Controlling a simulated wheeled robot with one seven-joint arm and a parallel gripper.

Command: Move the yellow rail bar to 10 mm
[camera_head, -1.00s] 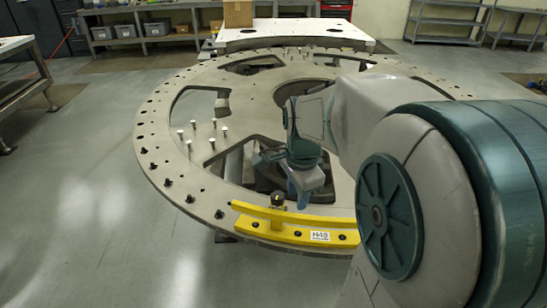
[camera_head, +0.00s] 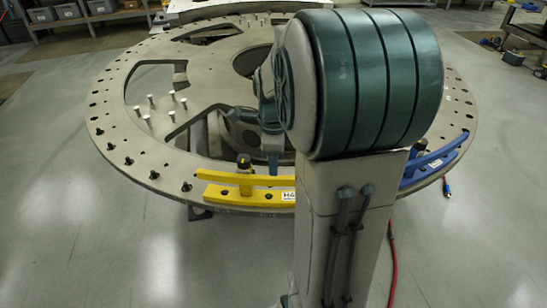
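The yellow rail bar (camera_head: 228,177) runs left to right along the near rim of the round metal turret plate (camera_head: 119,158). It stands over a flat yellow base (camera_head: 232,197) with dark bolts and a white label, partly hidden at the right by my arm. A dark round knob (camera_head: 244,161) sits just behind the bar. My gripper (camera_head: 273,164) points down behind the right part of the bar, over the plate. My arm hides most of it. I cannot tell whether it touches the bar or whether its fingers are apart.
A blue rail (camera_head: 436,160) sits on the right rim, partly behind my arm. Several upright pins (camera_head: 168,107) stand on the plate's left part, and dark bolts line its rim. A red hose (camera_head: 392,262) lies on the floor at right. The floor at left is clear.

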